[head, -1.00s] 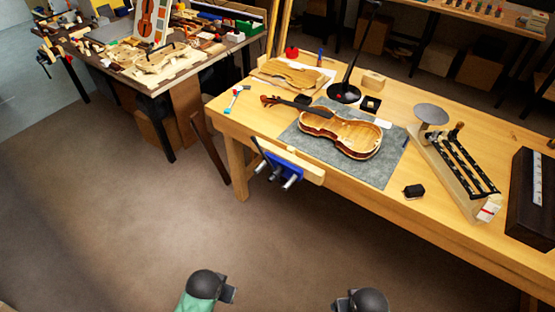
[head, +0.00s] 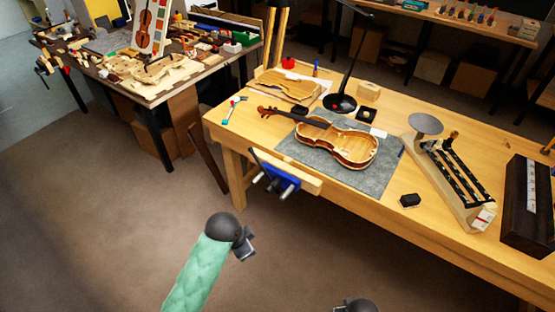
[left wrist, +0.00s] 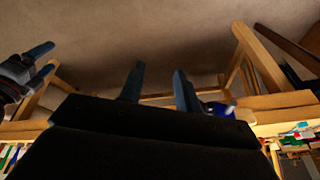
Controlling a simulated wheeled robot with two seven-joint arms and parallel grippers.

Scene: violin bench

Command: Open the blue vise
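The blue vise (head: 280,184) is fixed to the front edge of the wooden workbench, near its left end. It has a pale wooden jaw (head: 308,183) and a dark handle bar (head: 254,159) slanting at its left. Its gap is too small to judge. My left gripper (head: 249,247) is in front of and below the vise, apart from it. In the left wrist view its two fingers (left wrist: 158,88) are spread with nothing between them, and a bit of blue vise (left wrist: 217,107) shows behind. My right gripper (left wrist: 40,66) shows there with fingers apart; its wrist is at the head view's bottom edge.
A violin (head: 345,148) lies on a grey mat (head: 372,185) on the workbench (head: 420,235). A black lamp (head: 340,102), a rack of dark bars (head: 460,180) and a dark box (head: 528,205) stand there. A cluttered table (head: 150,95) is at left. The floor before the vise is clear.

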